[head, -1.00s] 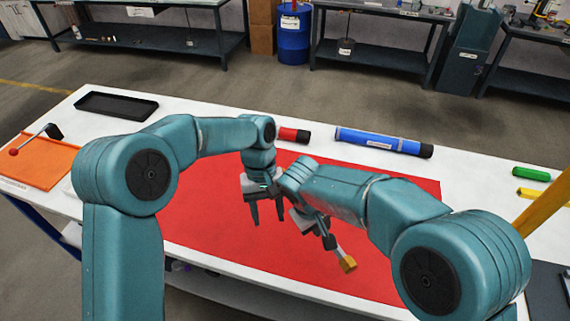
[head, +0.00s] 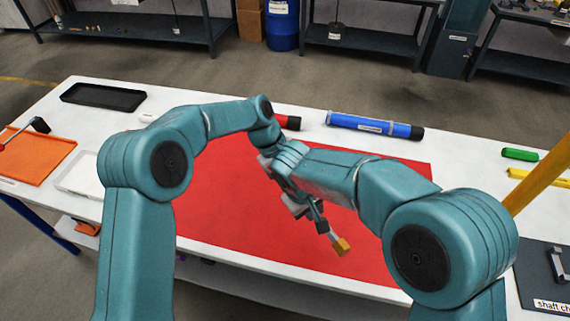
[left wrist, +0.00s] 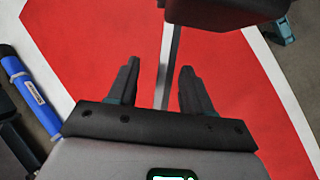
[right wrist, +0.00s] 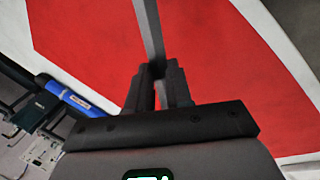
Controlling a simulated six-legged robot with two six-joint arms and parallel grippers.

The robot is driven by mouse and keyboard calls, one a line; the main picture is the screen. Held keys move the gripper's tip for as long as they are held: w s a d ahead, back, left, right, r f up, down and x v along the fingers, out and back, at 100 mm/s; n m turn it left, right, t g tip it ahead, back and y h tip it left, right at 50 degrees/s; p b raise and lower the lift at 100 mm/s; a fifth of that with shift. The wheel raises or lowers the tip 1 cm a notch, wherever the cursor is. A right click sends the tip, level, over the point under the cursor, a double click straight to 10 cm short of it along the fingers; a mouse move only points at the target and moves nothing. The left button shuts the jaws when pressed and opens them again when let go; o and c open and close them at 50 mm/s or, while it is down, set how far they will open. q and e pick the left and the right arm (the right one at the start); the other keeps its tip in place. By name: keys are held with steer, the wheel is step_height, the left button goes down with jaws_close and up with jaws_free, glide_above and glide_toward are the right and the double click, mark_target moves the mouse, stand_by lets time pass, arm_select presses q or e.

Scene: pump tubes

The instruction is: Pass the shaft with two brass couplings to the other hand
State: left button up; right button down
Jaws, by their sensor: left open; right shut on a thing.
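The shaft (head: 331,235) is a thin grey bar, tilted, with a brass coupling (head: 341,246) at its lower end in the head view. The other coupling is not in sight. My right gripper (head: 320,225) is shut on the shaft, which extends upward from its fingers (right wrist: 156,70) in the right wrist view. My left gripper (left wrist: 159,68) is open. In the left wrist view the grey shaft (left wrist: 174,48) runs down between its spread fingers, with gaps on both sides. In the head view the left gripper is mostly hidden behind my right arm.
A red mat (head: 225,205) covers the middle of the white table (head: 190,92). A blue tube (head: 372,125) and a red tube (head: 290,122) lie behind. A black tray (head: 103,97) and orange tray (head: 38,160) are left; green (head: 519,154) and yellow pieces (head: 530,178) are right.

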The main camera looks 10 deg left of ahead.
arm_select(q)
steer(key=shift+x, duration=1.05)
steer(key=shift+c, duration=0.3)
steer(key=shift+w, duration=0.1)
jaws_close()
arm_select(e)
steer(key=shift+a, duration=0.1)
steer(key=c, duration=0.9)
jaws_free()
steer(key=shift+c, duration=0.2)
